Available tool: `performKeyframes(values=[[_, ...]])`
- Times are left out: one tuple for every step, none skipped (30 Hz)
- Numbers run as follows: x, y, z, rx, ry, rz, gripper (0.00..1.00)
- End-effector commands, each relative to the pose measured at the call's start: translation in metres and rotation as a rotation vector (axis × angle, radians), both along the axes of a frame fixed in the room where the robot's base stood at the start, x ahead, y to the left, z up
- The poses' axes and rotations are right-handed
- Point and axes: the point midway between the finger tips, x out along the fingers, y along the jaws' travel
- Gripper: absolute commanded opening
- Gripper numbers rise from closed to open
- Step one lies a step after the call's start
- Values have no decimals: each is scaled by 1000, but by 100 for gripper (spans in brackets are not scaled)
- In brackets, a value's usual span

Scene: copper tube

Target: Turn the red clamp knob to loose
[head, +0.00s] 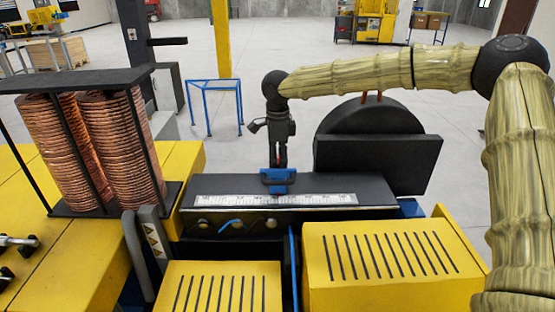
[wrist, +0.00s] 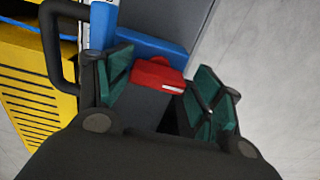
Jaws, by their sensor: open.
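The red clamp knob (wrist: 158,74) shows in the wrist view, a red block with a small white mark on its near right side. It sits beside a blue clamp body (wrist: 150,42). My gripper (wrist: 160,92) is open, with one green-padded finger on each side of the knob. I cannot tell whether either pad touches it. In the head view my gripper (head: 279,152) points down over the blue clamp (head: 283,178) on the dark machine bed. Only a sliver of red shows there, and the knob is mostly hidden.
A white ruler scale (head: 275,199) runs along the front of the dark bed. A dark round wheel housing (head: 375,150) stands right of the gripper. Copper coils (head: 125,150) stand in a black rack at the left. Yellow slotted covers (head: 385,265) fill the front.

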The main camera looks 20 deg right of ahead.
Motion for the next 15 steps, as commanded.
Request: performKeyframes(values=[[-2, 1, -2, 0, 4, 1, 72], [-2, 1, -2, -1, 5, 1, 72], [-2, 1, -2, -1, 5, 2, 72], [-2, 1, -2, -1, 5, 2, 72], [-2, 1, -2, -1, 5, 2, 72], [-2, 1, -1, -1, 5, 2, 72], [-2, 1, 0, 0, 5, 2, 72], [-2, 1, 1, 0, 5, 2, 72], [-1, 1, 4, 0, 4, 1, 72], [-1, 1, 6, 1, 4, 1, 72], [-1, 1, 9, 1, 4, 1, 72], [-1, 1, 13, 1, 3, 1, 72], [-1, 1, 17, 0, 3, 1, 72], [-1, 1, 21, 0, 3, 1, 72], [0, 1, 27, 1, 2, 1, 72]])
